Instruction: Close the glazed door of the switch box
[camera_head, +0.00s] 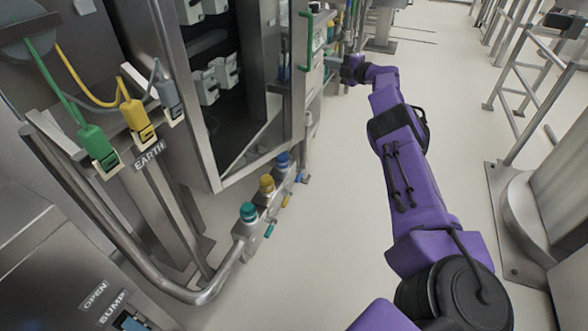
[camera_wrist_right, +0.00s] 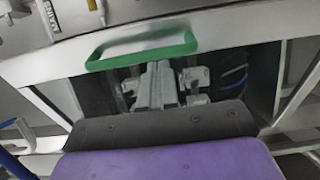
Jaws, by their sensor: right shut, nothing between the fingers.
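The switch box is the steel cabinet at the upper left of the head view, with a dark open interior (camera_head: 225,105) holding pale switch units. A green handle (camera_head: 308,42) stands on a steel-framed part at its right side, which looks like the glazed door; the frame hides much of the pane. In the wrist view the green handle (camera_wrist_right: 140,49) lies along the steel frame above a dark pane. My right gripper (camera_head: 333,63) is close to the right of this handle. In the wrist view its shut, empty fingers (camera_wrist_right: 157,80) point at the frame just below the handle; contact is unclear.
A curved steel rail (camera_head: 75,185) and a row of coloured couplings (camera_head: 267,185) stand at the front left. Green and yellow plugs (camera_head: 135,113) hang near the EARTH label. Pale floor (camera_head: 340,220) is clear beside my arm; steel railings (camera_head: 540,90) stand at right.

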